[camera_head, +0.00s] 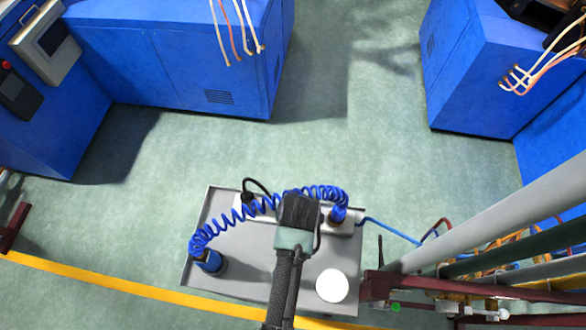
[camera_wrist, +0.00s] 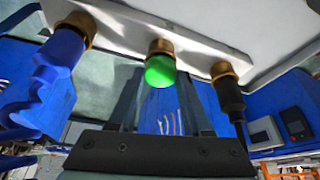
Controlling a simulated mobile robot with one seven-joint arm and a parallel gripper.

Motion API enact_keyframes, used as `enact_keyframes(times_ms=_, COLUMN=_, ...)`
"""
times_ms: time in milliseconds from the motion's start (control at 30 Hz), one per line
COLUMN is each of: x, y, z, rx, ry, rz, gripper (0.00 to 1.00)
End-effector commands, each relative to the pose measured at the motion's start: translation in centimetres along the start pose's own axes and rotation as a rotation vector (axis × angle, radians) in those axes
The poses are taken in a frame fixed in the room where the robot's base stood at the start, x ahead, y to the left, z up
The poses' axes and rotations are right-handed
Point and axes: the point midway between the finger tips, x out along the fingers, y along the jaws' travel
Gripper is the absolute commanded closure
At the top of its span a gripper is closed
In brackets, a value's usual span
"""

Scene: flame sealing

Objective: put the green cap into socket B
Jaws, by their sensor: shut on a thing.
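The green cap (camera_wrist: 160,71) is between the fingers of my gripper (camera_wrist: 160,80), which is shut on it. In the wrist view the cap lines up with the middle brass socket (camera_wrist: 160,47) and appears to meet it; I cannot tell how deeply it is seated. A blue plug (camera_wrist: 60,50) is in the brass socket on the left, and a black plug (camera_wrist: 228,94) is in the one on the right. No socket letters are readable. In the head view my gripper (camera_head: 300,208) is over the pale socket block (camera_head: 347,228) and hides its middle and the cap.
A grey table (camera_head: 232,287) carries the block, a blue coiled cable (camera_head: 232,216) ending in a blue holder (camera_head: 210,263), and a white round thing (camera_head: 332,285). Pipes (camera_head: 490,225) run close on the right. Blue cabinets (camera_head: 170,60) stand beyond open floor.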

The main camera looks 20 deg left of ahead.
Motion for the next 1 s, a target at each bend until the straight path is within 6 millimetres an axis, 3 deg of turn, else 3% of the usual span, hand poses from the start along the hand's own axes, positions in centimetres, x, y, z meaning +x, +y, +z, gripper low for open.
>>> enact_keyframes(times_ms=167, x=0.31, y=0.0, z=0.12, rx=0.0, ry=0.0, rz=0.0, gripper=1.0)
enact_keyframes(times_ms=200, x=0.26, y=0.0, z=0.1, rx=0.0, ry=0.0, rz=0.0, gripper=0.46)
enact_keyframes(times_ms=367, x=0.24, y=0.01, z=0.09, rx=0.0, ry=0.0, rz=0.0, gripper=0.17)
enact_keyframes(times_ms=1000, x=0.12, y=0.0, z=0.06, rx=0.0, ry=0.0, rz=0.0, gripper=0.16)
